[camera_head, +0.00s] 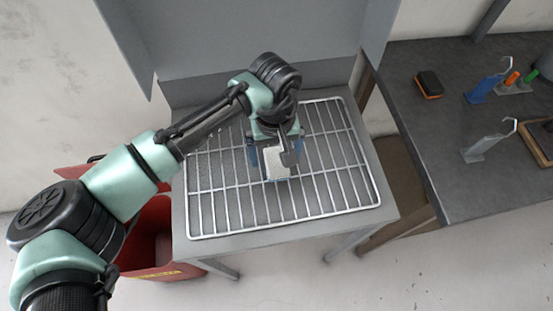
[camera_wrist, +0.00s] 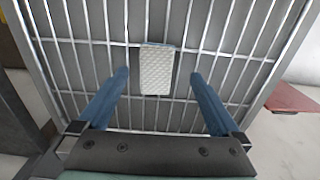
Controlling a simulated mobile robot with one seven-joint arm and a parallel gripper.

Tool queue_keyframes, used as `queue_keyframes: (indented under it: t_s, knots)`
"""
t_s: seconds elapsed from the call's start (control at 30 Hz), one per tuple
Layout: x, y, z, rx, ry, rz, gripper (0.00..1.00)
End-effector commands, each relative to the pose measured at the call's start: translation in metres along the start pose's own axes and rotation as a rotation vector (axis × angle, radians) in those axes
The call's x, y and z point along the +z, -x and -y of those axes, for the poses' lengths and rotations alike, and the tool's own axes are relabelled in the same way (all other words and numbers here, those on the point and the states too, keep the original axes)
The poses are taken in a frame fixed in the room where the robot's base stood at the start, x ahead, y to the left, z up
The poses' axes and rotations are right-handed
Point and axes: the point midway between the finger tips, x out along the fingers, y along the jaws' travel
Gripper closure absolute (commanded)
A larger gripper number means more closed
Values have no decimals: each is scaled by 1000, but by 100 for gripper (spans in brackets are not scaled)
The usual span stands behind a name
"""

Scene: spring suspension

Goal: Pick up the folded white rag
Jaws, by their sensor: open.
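The folded white rag (camera_wrist: 158,68) is a small textured rectangle lying on the wire rack. In the head view the rag (camera_head: 276,161) shows near the middle of the rack, partly covered by my gripper. My gripper (camera_head: 270,168) is over the rag, pointing down at the rack. In the wrist view my gripper (camera_wrist: 160,76) is open, with one blue finger to each side of the rag's near end. Both fingers stand apart from the rag, with clear gaps. I cannot tell the fingertips' exact height above the rack.
The wire rack (camera_head: 229,212) lies on a grey metal table (camera_head: 384,193) with a raised back panel (camera_head: 250,35). A red bin (camera_head: 150,255) stands at the lower left. A dark bench (camera_head: 461,196) at the right holds a brush (camera_head: 429,84) and several hooked stands. The rack around the rag is clear.

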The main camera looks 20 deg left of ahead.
Motion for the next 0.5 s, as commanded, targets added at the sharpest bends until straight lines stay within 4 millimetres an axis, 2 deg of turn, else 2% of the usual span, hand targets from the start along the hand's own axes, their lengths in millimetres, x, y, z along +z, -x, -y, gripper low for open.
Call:
queue_keyframes:
  t_s: [0.23,0.5]
  knots:
    - [-3,-35,-5,-2,-2,1,0]
    - [-3,-43,-5,-1,-2,0,0]
